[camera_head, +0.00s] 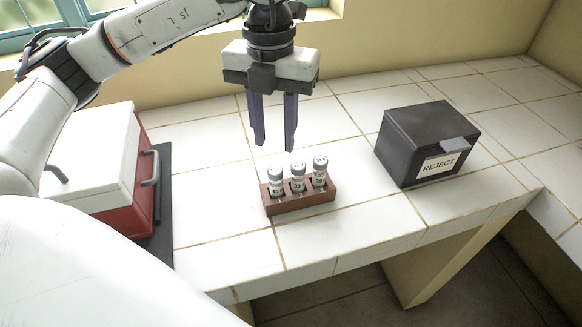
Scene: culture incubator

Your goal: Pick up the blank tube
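A brown rack (301,205) stands on the white tiled counter and holds three tubes upright. The markings are too small to read, so I cannot tell which tube is blank. My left gripper (273,147) hangs above and slightly behind the rack, pointing down. Its two dark fingers are apart with nothing between them, and they touch no tube. My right gripper does not show.
A black lidded box labelled REJECT (428,144) stands to the right of the rack. A red and white box (100,165) with handles sits on a dark base at the left. The counter (350,238) is clear around the rack, and its front edge is close.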

